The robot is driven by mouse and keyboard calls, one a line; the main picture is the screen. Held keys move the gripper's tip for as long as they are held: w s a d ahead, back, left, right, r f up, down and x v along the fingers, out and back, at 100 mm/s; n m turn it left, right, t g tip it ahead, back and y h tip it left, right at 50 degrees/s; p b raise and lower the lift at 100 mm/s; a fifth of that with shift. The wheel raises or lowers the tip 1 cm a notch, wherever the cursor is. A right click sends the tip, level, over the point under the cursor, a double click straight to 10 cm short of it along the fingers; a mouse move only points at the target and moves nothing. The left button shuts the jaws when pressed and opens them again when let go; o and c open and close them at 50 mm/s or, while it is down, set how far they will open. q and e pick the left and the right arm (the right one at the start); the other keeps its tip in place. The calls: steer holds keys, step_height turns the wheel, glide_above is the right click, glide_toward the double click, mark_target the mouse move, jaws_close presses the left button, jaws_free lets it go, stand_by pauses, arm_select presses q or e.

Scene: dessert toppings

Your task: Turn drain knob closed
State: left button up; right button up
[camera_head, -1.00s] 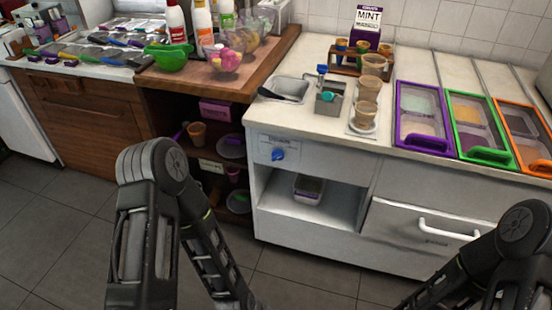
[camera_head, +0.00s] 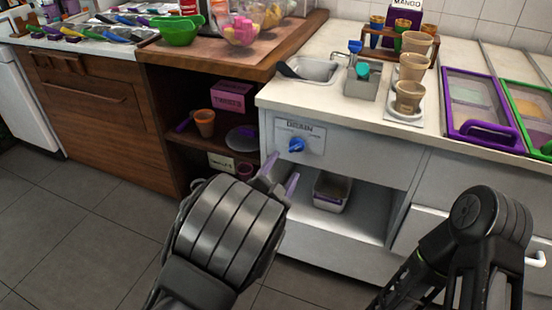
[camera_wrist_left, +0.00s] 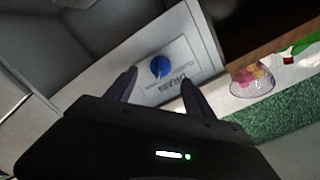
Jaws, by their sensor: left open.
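The blue drain knob (camera_head: 296,145) sits on a labelled plate (camera_head: 314,134) on the front of the white counter, below the small sink. It also shows in the left wrist view as a blue round knob (camera_wrist_left: 160,66) on its plate, ahead of the fingers. My left gripper (camera_head: 281,175) is open and empty, its two purple-grey fingers pointing toward the knob from below left, apart from it. In the left wrist view the left gripper (camera_wrist_left: 158,88) has the knob roughly between its fingertips. My right gripper is not in view; only part of my right arm shows.
The sink (camera_head: 312,70) and a metal container (camera_head: 362,80) are on the counter above. A bin (camera_head: 331,192) stands in the open shelf below the knob. Wooden shelves (camera_head: 190,142) with cups and boxes are to the left. Purple-lidded tray (camera_head: 478,138) is at right.

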mark_target(294, 150)
arm_select(q)
steer(key=shift+r, duration=0.35)
steer(key=shift+d, duration=0.1)
steer(key=shift+x, duration=3.9)
steer(key=shift+c, duration=0.2)
jaws_close()
